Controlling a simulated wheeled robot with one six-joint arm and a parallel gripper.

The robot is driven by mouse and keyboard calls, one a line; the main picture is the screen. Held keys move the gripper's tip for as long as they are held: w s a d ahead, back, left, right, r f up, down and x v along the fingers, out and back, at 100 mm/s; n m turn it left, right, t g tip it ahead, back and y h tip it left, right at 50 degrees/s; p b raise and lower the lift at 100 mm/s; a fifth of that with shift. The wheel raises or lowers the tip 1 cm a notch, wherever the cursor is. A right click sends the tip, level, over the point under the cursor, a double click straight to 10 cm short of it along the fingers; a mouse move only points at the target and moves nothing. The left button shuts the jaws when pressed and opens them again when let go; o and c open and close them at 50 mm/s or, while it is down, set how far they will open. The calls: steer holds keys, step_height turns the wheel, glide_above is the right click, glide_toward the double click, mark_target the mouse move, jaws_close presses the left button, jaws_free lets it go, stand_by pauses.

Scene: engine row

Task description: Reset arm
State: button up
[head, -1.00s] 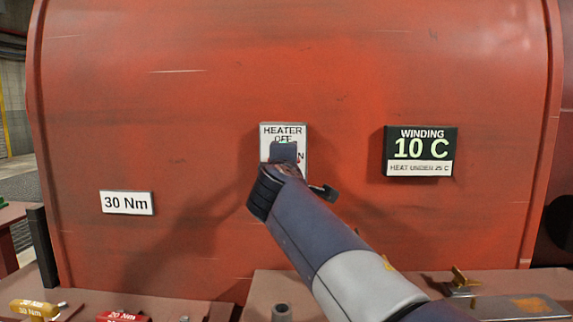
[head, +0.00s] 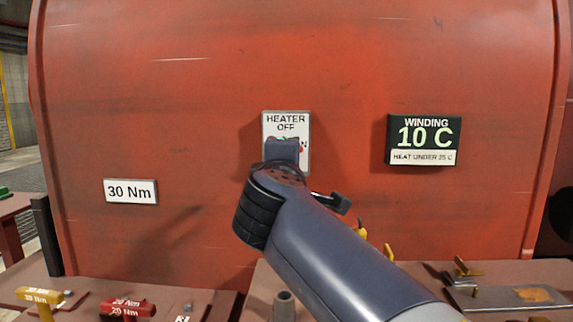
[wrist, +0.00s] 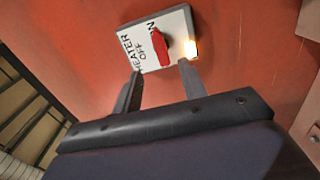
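The heater switch panel (head: 287,121) is a white plate marked HEATER OFF on the red engine housing. My gripper (head: 283,150) is in front of its lower part and hides much of it. In the wrist view the panel shows more fully (wrist: 140,60), with a red lever (wrist: 159,48) and a glowing pale lamp (wrist: 190,48). My gripper's two fingers (wrist: 160,72) are apart with nothing between them, pointing at the panel. They appear short of the lever. The gap to the panel is hard to judge.
A winding display (head: 423,140) reads 10 C, with "heat under 25 C" below. A 30 Nm plate (head: 130,191) is at left. Yellow (head: 40,296) and red (head: 127,308) T-handled tools stand on the bench below. A grey plate (head: 505,298) lies at lower right.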

steer(key=w, duration=1)
steer(key=shift+w+d+p, duration=0.15)
steer(key=shift+w+p, duration=0.25)
steer(key=s, duration=1.1)
steer(key=w+n+p, duration=0.6)
steer(key=w+n, duration=0.1)
steer(key=w, duration=0.4)
steer(key=shift+r, duration=0.4)
steer(key=shift+f, duration=0.1)
